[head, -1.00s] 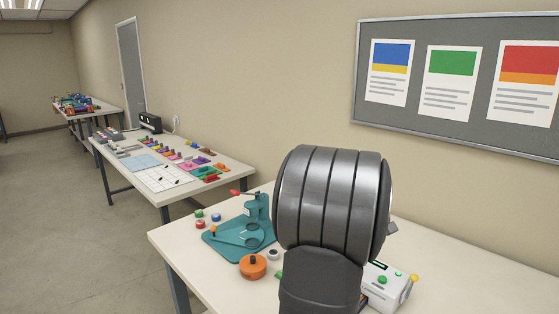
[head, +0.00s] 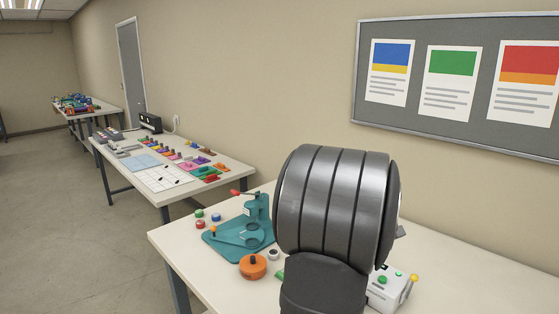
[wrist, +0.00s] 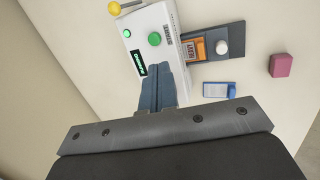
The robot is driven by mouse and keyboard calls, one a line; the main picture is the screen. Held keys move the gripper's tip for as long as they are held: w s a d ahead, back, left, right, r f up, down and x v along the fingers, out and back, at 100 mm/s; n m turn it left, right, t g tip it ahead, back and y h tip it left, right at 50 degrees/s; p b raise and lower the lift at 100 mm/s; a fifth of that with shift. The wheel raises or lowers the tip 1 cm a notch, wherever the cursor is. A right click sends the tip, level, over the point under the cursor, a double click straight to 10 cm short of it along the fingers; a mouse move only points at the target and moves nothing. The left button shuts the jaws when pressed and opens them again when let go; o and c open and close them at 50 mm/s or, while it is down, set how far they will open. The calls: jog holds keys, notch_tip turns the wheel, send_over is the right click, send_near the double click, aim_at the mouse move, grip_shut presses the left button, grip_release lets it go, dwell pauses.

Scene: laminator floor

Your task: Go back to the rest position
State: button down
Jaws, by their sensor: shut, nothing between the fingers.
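My gripper (wrist: 154,88) shows in the wrist view with its fingers together and nothing between them. It points at the white laminator (wrist: 150,30), which has green buttons, a green display and a yellow knob; I cannot tell how far above it the fingertips are. In the head view my large grey arm link hides the gripper and part of the laminator (head: 386,290).
In the wrist view a dark tray (wrist: 230,35) holds an orange card and a white knob. A blue-and-white item (wrist: 219,90) and a pink block (wrist: 281,65) lie nearby. In the head view a teal press (head: 240,236) and an orange round knob piece (head: 252,267) stand left of my arm.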

jog(key=shift+s+d+f+y, duration=0.1)
jog(key=shift+s+d+f, duration=0.15)
jog(key=shift+f, duration=0.3)
jog(key=shift+s+d+f+y, duration=0.1)
jog(key=shift+d+f, duration=0.2)
jog(key=shift+f, duration=0.25)
jog(key=shift+s+d+f+y, duration=0.1)
jog(key=shift+s+d+f, duration=0.15)
jog(key=shift+f, duration=0.3)
jog(key=c, duration=2.1)
grip_release()
dwell(0.7)
jog(key=o, duration=0.3)
jog(key=shift+w+a, duration=0.15)
jog(key=shift+a, duration=0.05)
jog(key=o, duration=1.5)
jog(key=w+a+r+g+y, duration=0.1)
jog(key=a+r+y, duration=0.1)
jog(key=a, duration=0.4)
jog(key=shift+w+a+n+y, duration=0.2)
jog(key=shift+a+n+y, duration=0.1)
jog(key=shift+n+y, duration=0.1)
jog(key=o, duration=0.3)
jog(key=shift+a+f, duration=0.2)
jog(key=shift+f, duration=0.1)
notch_tip(320, 180, down, 9)
notch_tip(320, 180, up, 10)
